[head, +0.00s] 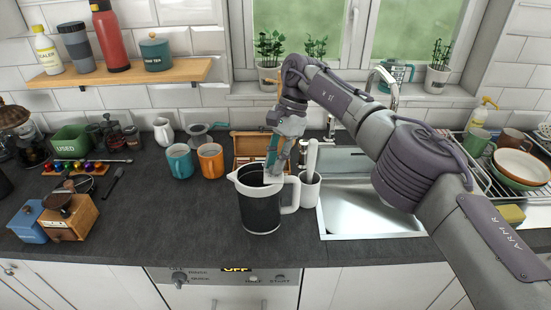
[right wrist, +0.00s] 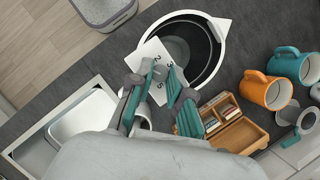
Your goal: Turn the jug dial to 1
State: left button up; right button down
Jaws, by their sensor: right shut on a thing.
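The jug (head: 260,212) stands upright on the worktop, dark-bodied with a white rim, spout and a handle (head: 291,196) on the right. In the right wrist view I look down into the open jug (right wrist: 190,48). A white plate (right wrist: 143,54) with dark digits lies at the jug's rim; this appears to be the dial face. My right gripper (head: 273,172) points down over the jug's top; in the wrist view its fingers (right wrist: 160,85) are closed at that plate, on the dial knob, which they mostly hide. The pointer's setting cannot be read. My left gripper is not in view.
A teal mug (head: 179,162) and an orange mug (head: 211,160) stand left of the jug. A wooden box (head: 248,147) lies behind it. A white upright holder (head: 310,188) stands close right, beside the sink (head: 370,222).

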jog(key=c, duration=1.1)
grip_release()
